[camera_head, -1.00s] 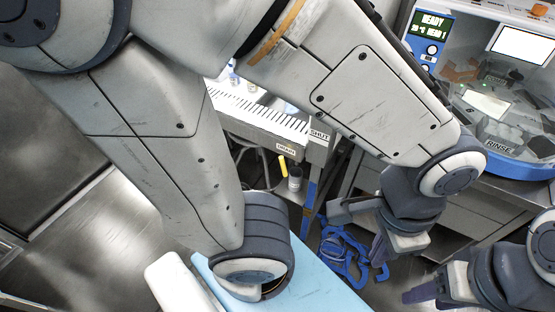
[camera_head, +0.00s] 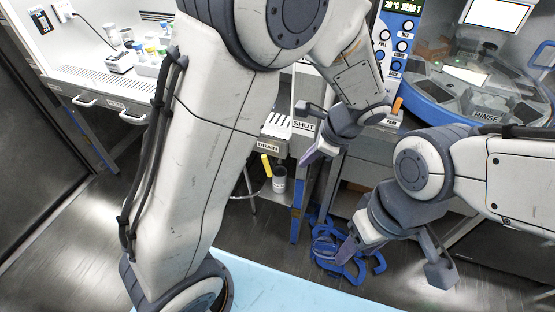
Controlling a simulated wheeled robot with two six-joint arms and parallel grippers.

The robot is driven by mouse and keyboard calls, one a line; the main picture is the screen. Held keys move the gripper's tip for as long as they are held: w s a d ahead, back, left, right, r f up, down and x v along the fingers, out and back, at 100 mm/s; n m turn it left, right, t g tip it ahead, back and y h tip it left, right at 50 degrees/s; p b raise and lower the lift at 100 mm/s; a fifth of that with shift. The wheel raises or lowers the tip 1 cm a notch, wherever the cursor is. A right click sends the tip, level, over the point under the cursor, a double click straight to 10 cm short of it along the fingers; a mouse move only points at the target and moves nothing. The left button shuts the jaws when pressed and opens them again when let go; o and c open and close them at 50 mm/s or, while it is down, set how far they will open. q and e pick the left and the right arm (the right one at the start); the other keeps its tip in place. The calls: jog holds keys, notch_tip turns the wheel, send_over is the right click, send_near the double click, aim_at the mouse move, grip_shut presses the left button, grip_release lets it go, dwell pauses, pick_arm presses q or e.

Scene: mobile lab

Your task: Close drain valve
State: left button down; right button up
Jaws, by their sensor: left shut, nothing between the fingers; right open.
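The yellow drain valve handle (camera_head: 265,165) hangs under the bench front, near upright and slightly slanted. The "DRAIN" label (camera_head: 268,147) is above it, and a "SHUT" label (camera_head: 304,126) is up to its right. A dark cup (camera_head: 279,181) with a pale rim sits just below right of the handle. My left gripper (camera_head: 315,150) is shut and empty, right of the handle and apart from it, by the "SHUT" label. My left arm covers the area left of the valve.
Bottles stand on the white bench (camera_head: 90,80) at the back left. A machine with a "RINSE" label (camera_head: 487,143) stands at the right. A light blue surface (camera_head: 270,292) is in front of me. The left floor is clear.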

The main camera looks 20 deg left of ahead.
pick_arm(q)
jog(key=w+a+f+m+y+b, duration=0.1)
jog(key=w+a+f+m+y, duration=0.15)
jog(key=w+f, duration=0.35)
jog(key=b, duration=0.2)
send_near(267, 166)
notch_tip(267, 166, down, 4)
jog(key=shift+w+a+f+m+t+h, duration=0.1)
jog(key=shift+w+a+f+h, duration=0.05)
jog(key=shift+a, duration=0.4)
jog(key=shift+w+a+f+m+t+h, duration=0.1)
jog(key=shift+w+a+f+m+h, duration=0.1)
jog(key=shift+a, duration=0.35)
jog(key=shift+w+a+f+m+t+h, duration=0.1)
jog(key=shift+w+a+f, duration=0.05)
jog(key=shift+a, duration=0.35)
pick_arm(e)
jog(key=shift+f, duration=1.75)
pick_arm(q)
jog(key=shift+p, duration=0.3)
